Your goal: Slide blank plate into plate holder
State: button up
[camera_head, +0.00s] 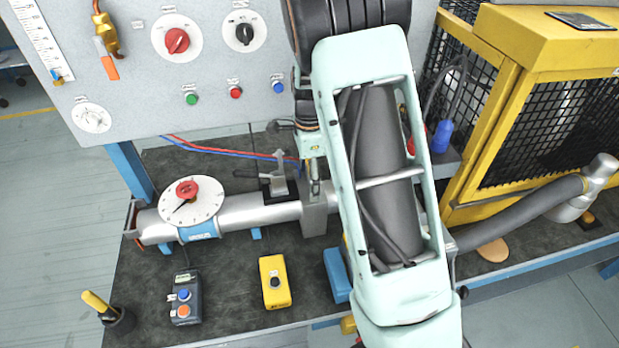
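A silver pipe (255,212) runs across the bench. A grey upright block (315,215) sits around it, partly behind my arm; it looks like the plate holder. A small grey upright piece on a dark base (279,181) stands just behind the pipe; I cannot tell whether it is the blank plate. My pale green arm covers the middle of the view. A narrow mint and metal part (314,160), seemingly my wrist end, points down just above the block. My gripper's fingers are not clear, so its opening and any held plate cannot be made out.
A round dial with a red knob (191,203) tops the pipe at left. A yellow mesh cage (545,120) and grey hose (520,214) are at right.

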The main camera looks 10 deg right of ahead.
jog(key=shift+r, duration=0.15)
jog(key=o, duration=1.5)
notch_tip(320, 180, up, 12)
jog(key=shift+r, duration=0.1)
